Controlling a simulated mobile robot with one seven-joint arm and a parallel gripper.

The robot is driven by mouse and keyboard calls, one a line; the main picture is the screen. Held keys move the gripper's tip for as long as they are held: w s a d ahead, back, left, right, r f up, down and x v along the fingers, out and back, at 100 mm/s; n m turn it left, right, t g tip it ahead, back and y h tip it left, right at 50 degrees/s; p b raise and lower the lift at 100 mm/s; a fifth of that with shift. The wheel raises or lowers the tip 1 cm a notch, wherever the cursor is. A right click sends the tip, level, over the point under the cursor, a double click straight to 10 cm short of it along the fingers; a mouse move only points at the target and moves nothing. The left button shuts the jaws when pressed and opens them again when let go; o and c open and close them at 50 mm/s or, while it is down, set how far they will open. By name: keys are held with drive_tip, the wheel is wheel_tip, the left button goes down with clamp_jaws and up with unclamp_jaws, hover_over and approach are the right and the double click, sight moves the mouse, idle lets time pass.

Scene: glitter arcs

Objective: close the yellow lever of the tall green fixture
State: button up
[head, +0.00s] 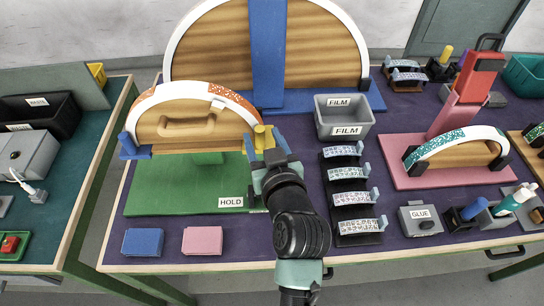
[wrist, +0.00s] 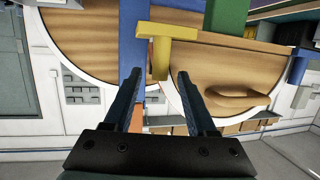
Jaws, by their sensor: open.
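The green fixture (head: 170,195) stands at the left of the purple table, with a wooden arc-shaped piece (head: 190,125) upright on it. Its yellow lever (head: 261,137) is at the right end of the arc, partly hidden by my gripper. In the wrist view the lever (wrist: 166,32) is T-shaped, and its stem ends between my fingertips in the picture. My gripper (head: 271,160) is open in front of the lever; its two fingers also show in the wrist view (wrist: 159,76). I cannot tell how deep the stem sits between the fingers, and no grip shows.
A larger wooden arc (head: 210,50) with a blue post (head: 267,50) stands behind. Blue (head: 142,242) and pink (head: 202,240) pads lie at the front edge.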

drive_tip(key=b+v, duration=0.1)
drive_tip(key=v, duration=1.1)
drive_tip(key=shift+w+r, duration=0.1)
